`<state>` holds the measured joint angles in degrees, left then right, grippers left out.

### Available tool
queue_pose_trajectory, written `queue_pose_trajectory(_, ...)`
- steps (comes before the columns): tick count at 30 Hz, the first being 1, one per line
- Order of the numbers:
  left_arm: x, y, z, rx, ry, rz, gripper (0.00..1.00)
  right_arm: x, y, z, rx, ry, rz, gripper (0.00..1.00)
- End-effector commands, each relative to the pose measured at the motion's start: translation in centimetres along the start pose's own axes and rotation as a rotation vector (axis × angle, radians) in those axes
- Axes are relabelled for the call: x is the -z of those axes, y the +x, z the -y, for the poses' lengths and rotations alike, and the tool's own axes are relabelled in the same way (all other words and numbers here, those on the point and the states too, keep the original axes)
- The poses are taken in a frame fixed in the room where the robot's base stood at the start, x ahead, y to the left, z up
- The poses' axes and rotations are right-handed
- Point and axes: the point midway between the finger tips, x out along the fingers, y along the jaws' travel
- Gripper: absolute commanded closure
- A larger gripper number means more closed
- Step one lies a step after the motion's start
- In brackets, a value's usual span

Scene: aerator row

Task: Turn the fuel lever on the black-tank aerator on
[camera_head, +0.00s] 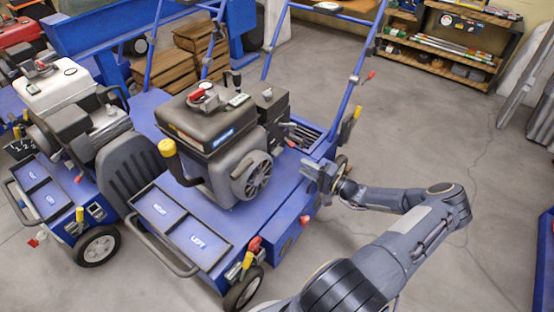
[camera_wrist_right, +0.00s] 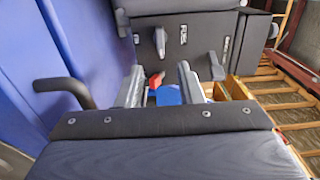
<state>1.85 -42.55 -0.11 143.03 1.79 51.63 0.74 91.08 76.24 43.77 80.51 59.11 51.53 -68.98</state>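The black-tank aerator (camera_head: 212,125) stands in the middle of the head view, a dark tank and engine on a blue body. My right gripper (camera_head: 318,174) is beside the engine's right side, above the blue body's edge. In the right wrist view, its two grey fingers (camera_wrist_right: 160,82) stand apart with a gap between them. A small red part (camera_wrist_right: 156,80) and a blue part (camera_wrist_right: 168,95) show in that gap, apparently beyond the fingers. My left gripper is out of view.
A white-tank aerator (camera_head: 55,88) stands close on the left. Blue handle bars (camera_head: 352,80) rise behind the black-tank machine. Wooden pallets (camera_head: 180,65) and a shelf (camera_head: 440,45) are at the back. The floor (camera_head: 440,130) on the right is clear.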

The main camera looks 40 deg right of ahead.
Motion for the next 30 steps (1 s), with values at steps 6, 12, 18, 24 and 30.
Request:
queue_pose_trajectory(6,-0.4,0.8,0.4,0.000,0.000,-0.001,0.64,0.0,3.0,-0.2,0.004,0.001,0.000,0.66)
queue_pose_trajectory(12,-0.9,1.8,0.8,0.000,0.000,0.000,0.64,-0.1,7.2,-0.3,0.003,0.001,0.003,0.66)
queue_pose_trajectory(18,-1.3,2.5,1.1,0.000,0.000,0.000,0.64,-0.1,10.3,-0.2,0.002,0.001,0.001,0.66)
queue_pose_trajectory(24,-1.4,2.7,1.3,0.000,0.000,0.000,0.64,0.0,11.7,-0.1,0.000,0.002,0.000,0.66)
queue_pose_trajectory(30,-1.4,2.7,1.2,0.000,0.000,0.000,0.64,0.0,11.8,0.0,0.000,0.002,0.000,0.66)
